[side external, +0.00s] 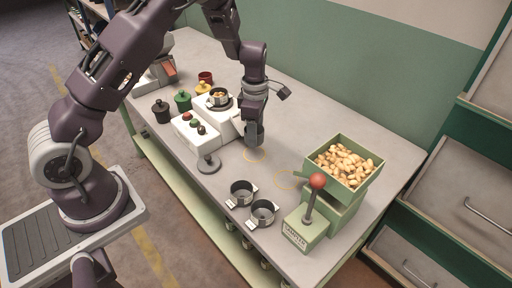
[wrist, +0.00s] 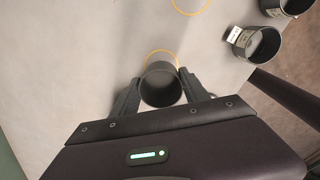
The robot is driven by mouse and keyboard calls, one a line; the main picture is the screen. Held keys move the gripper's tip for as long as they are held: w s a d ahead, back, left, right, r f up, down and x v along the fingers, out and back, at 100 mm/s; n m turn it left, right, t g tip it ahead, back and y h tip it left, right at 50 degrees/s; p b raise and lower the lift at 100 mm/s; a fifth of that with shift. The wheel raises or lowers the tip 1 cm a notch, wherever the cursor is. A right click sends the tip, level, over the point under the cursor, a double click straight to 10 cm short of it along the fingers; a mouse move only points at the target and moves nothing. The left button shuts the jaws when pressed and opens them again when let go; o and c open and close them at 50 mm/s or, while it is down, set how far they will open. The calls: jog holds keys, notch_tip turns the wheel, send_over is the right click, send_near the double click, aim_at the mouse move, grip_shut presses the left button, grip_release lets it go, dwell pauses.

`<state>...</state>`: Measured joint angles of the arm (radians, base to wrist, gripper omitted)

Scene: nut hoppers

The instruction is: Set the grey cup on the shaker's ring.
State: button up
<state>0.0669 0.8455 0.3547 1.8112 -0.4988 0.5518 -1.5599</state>
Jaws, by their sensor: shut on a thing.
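The grey cup (wrist: 160,88) is between the two fingers of my gripper (wrist: 160,92) in the wrist view, and its open top looks empty. My gripper is shut on it. In the side view my gripper (side external: 253,138) points down over the table, just behind a yellow ring (side external: 255,156). This ring (wrist: 162,53) also shows in the wrist view, partly hidden by the cup. I cannot tell the cup's exact height above the table. A second yellow ring (side external: 286,181) lies nearer the green nut hopper (side external: 345,163). I cannot tell which ring is the shaker's.
A lever with a red ball (side external: 317,181) stands on a green box in front of the hopper. Two dark cups (side external: 241,194) with pale tags stand at the front edge. A white box with coloured knobs (side external: 194,130) and a cup of nuts (side external: 219,97) are left of my gripper.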

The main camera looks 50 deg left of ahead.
notch_tip(320, 180, down, 5)
jog(key=shift+f, duration=0.15)
jog(key=o, duration=1.5)
jog(key=shift+f, duration=0.15)
jog(key=shift+c, duration=0.2)
